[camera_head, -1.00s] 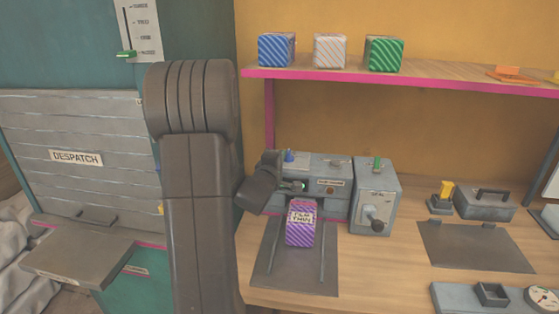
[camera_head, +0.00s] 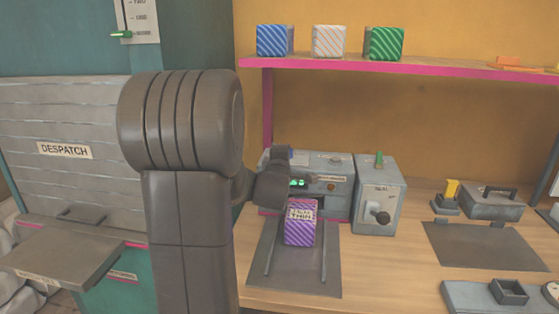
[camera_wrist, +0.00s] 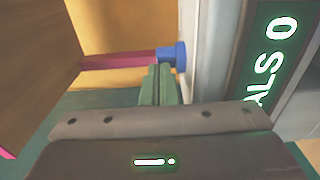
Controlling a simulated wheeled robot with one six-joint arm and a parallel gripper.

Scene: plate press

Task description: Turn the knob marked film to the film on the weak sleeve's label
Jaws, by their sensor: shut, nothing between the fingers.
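A purple striped sleeve (camera_head: 299,227) stands on the dark plate before the grey press (camera_head: 338,203); its label appears to read "FILM THIN". My gripper (camera_head: 270,183) is at the press's upper left front and covers part of it. In the wrist view its green fingers (camera_wrist: 159,84) are shut and empty, their tips right beside a blue knob-like part (camera_wrist: 173,55); I cannot tell whether they touch. A lit display there (camera_wrist: 271,65) reads partly "ALS 0". No marking "film" is readable on a knob, and the blue part's label is not visible.
A shelf (camera_head: 420,69) above holds blue, orange-white and green striped blocks. A pink post (camera_head: 267,110) rises behind my gripper. The bench's right side holds a lidded box (camera_head: 491,205).

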